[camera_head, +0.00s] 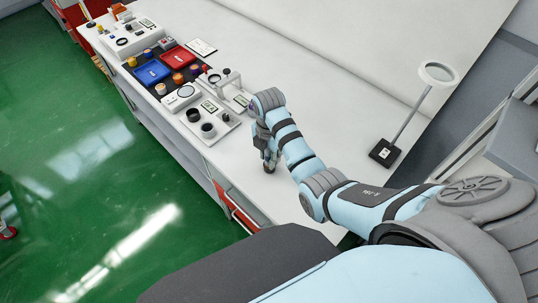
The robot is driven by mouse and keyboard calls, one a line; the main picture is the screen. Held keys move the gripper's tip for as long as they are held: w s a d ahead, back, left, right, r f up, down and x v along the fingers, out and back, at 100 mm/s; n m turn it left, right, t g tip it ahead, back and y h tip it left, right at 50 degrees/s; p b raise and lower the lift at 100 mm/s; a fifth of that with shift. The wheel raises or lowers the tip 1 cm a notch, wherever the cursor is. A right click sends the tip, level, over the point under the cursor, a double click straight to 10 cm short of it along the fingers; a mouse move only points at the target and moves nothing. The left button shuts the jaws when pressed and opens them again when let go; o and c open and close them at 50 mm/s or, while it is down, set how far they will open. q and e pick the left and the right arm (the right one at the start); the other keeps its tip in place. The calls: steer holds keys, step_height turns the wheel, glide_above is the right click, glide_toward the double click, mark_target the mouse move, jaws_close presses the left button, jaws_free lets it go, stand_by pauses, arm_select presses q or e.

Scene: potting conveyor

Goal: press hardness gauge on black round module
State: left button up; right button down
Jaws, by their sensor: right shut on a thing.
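My right gripper (268,163) is low over the white bench, to the right of the fixture plate. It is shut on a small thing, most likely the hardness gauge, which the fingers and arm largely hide. Two black round pieces sit on the white fixture plate to its left: one farther back (193,115) and one nearer the front edge (208,130). I cannot tell which is the black round module. The gripper is apart from both. My left gripper is not in view.
A small stand (226,82) rises at the plate's back. Beyond are a blue tray (151,72), a red tray (178,57) and several small cups. A ring-headed lamp (384,152) stands at the right. The bench (320,90) behind the arm is clear.

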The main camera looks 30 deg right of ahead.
steer(key=shift+s, duration=0.1)
steer(key=shift+r, duration=2.95)
